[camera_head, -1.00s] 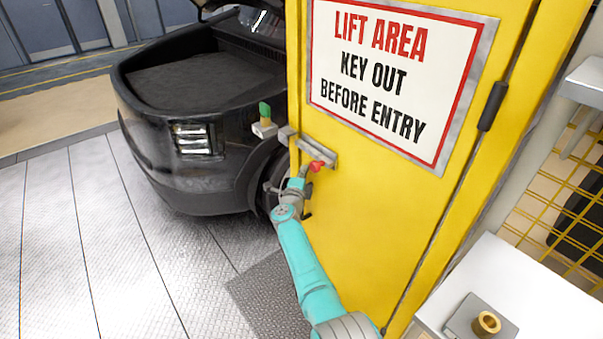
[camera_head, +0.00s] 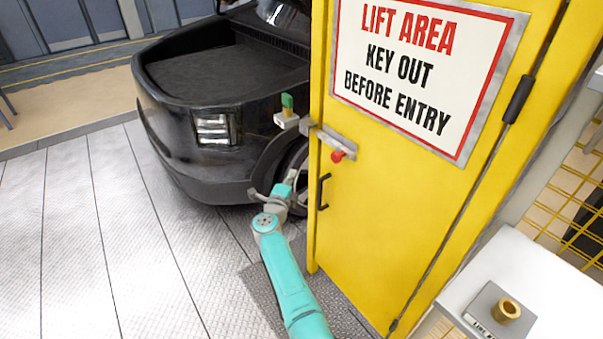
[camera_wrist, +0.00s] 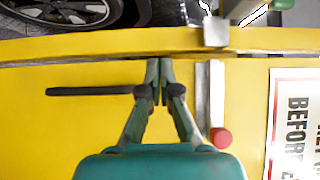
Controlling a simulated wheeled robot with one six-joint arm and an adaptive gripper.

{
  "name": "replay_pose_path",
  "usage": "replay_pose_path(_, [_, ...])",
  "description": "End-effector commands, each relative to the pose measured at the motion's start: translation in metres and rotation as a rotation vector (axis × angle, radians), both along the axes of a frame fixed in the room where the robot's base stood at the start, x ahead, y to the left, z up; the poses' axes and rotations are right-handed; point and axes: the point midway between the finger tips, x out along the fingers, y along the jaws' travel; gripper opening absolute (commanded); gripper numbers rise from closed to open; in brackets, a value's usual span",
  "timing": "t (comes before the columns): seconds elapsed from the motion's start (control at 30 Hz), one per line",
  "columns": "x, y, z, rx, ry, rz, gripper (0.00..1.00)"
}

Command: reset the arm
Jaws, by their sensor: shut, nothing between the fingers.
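My teal arm reaches up from the bottom of the head view, and my gripper (camera_head: 291,178) is shut and empty. It is to the left of the yellow door (camera_head: 400,210), below the latch bar. The wrist view shows the fingertips (camera_wrist: 157,68) together in front of the yellow door (camera_wrist: 60,120). The grey latch bar with a red knob (camera_head: 337,156) is apart from my gripper. In the wrist view the red knob (camera_wrist: 221,138) is to the right of the fingers.
A black door handle (camera_head: 323,191) sits close right of my gripper. A black car (camera_head: 215,90) stands behind. A green-topped block (camera_head: 287,110) is near the door edge. A white cabinet (camera_head: 530,270) with a brass ring (camera_head: 507,310) is at lower right. Floor at left is clear.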

Motion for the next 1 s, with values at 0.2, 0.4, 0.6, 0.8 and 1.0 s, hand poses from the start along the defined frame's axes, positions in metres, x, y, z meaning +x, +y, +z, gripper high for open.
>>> replay_pose_path(0.2, [-0.006, 0.005, -0.001, -0.001, 0.002, -0.001, 0.0])
replay_pose_path(0.4, [-0.022, -0.015, -0.025, -0.051, -0.005, 0.001, 0.0])
replay_pose_path(0.6, [-0.069, -0.066, -0.074, -0.182, -0.022, 0.01, 0.0])
replay_pose_path(0.8, [-0.129, -0.115, -0.113, -0.324, -0.033, 0.025, 0.0])
replay_pose_path(1.0, [-0.197, -0.158, -0.143, -0.466, -0.03, 0.044, 0.0])
